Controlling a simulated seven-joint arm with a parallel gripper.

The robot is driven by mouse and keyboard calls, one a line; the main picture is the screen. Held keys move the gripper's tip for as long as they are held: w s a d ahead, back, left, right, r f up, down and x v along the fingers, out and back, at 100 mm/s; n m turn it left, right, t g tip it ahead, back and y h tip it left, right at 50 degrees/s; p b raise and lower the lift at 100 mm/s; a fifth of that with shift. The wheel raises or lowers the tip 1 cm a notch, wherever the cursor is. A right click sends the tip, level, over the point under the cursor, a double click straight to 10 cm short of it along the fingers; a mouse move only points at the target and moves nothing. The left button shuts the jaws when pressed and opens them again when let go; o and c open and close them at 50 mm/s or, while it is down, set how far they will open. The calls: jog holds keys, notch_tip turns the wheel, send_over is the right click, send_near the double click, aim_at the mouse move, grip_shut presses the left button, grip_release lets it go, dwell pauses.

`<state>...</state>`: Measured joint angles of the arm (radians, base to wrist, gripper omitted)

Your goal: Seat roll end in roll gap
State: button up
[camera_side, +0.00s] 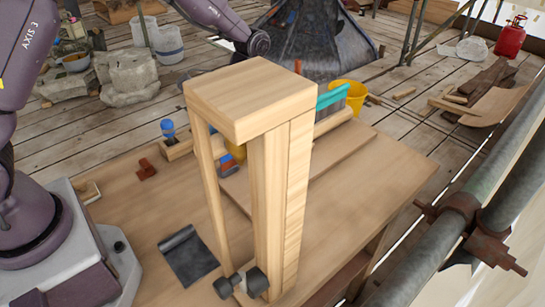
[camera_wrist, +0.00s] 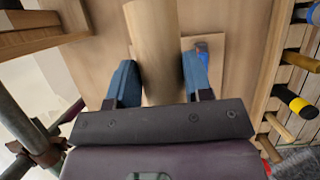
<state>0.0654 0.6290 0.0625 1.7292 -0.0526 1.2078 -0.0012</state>
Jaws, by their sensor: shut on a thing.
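In the wrist view my gripper (camera_wrist: 158,84) has its two blue fingers on either side of a pale wooden roll (camera_wrist: 154,40). The roll runs away from the gripper towards the top of the picture. The wooden bench top (camera_wrist: 225,28) shows beyond it, with a paler board (camera_wrist: 214,72) behind the fingers. In the side view a tall wooden frame (camera_side: 270,190) stands in front and hides my gripper. A length of pale wood (camera_side: 334,121) shows behind its right post; I cannot tell whether it is the held roll. I cannot make out the roll gap in either view.
A dark grey sheet (camera_side: 188,257) lies on the bench's left part, near a dark roller tool (camera_side: 240,284) by the frame's foot. A red-brown block (camera_side: 146,169) lies behind. Tool handles (camera_wrist: 295,101) line the wrist view's right side. Scaffold tubes (camera_side: 470,205) stand at right.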

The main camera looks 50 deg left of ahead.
jog(key=w+f+n+h, duration=0.1)
jog(key=n, duration=0.1)
jog(key=w+f+n+h, duration=0.1)
jog(key=w+f+n, duration=0.1)
jog(key=n, duration=0.1)
jog(key=w+f+n+t+h, duration=0.1)
jog(key=w+n, duration=0.1)
jog(key=shift+d+f+n, duration=0.25)
jog(key=shift+d+n, duration=0.05)
jog(key=w+f+n+t+h, duration=0.1)
jog(key=w+f+n+t, duration=0.15)
jog(key=n, duration=0.35)
jog(key=r+n+t+y, duration=0.2)
jog(key=n+t+y, duration=0.3)
jog(key=n, duration=1.7)
send_over(293, 148)
jog(key=s, duration=0.2)
jog(key=t+h, duration=0.1)
jog(key=shift+f, duration=4)
jog(key=shift+f, duration=0.1)
jog(key=o, duration=0.9)
jog(key=shift+o, duration=0.6)
jog(key=v, duration=1.2)
